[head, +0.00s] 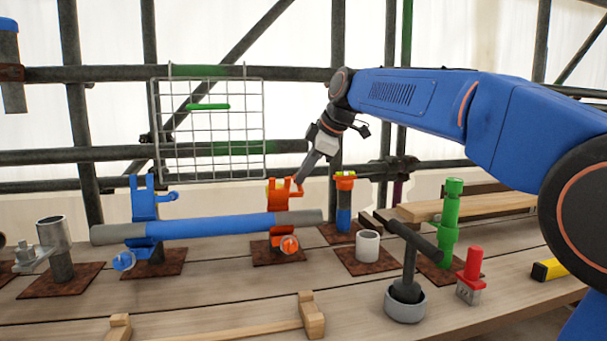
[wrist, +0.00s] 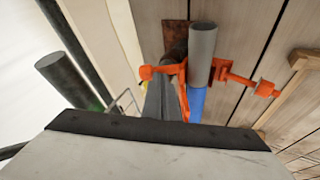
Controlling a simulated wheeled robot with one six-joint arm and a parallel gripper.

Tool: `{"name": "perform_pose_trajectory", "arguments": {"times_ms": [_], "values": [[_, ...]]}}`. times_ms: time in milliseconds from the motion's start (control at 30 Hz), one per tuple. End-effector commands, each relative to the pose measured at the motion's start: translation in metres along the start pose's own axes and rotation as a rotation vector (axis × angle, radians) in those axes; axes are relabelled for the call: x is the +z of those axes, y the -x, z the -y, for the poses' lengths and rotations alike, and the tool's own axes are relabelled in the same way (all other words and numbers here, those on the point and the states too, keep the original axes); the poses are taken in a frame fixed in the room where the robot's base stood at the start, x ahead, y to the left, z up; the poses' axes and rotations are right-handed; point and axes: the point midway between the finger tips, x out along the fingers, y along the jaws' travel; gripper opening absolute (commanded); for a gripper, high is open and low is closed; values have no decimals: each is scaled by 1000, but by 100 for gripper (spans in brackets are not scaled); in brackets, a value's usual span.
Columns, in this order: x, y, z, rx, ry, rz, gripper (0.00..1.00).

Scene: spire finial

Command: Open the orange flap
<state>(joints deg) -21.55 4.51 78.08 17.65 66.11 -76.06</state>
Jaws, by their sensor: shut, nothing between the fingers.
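The orange clamp (head: 275,230) sits on a short post under the grey right part of a blue and grey tube (head: 210,227). Its orange flap (head: 283,188) stands up above the tube, at the back. In the wrist view the flap (wrist: 183,88) is left of the tube (wrist: 202,50), whose top is uncovered there. An orange bolt with a knob (wrist: 265,88) sticks out on the other side. My gripper (head: 299,181) is shut and empty, pointing down at the flap. Its fingers (wrist: 168,85) look close against the flap; contact is unclear.
A blue clamp (head: 145,205) with its flap up holds the tube's left part. A wire grid (head: 208,130) hangs behind.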

Motion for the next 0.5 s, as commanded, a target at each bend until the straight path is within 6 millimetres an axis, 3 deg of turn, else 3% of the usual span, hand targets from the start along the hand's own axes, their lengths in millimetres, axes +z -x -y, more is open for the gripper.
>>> {"name": "perform_pose_trajectory", "arguments": {"times_ms": [500], "values": [[-1, -10, -18, -115, -42, 34, 0]]}}
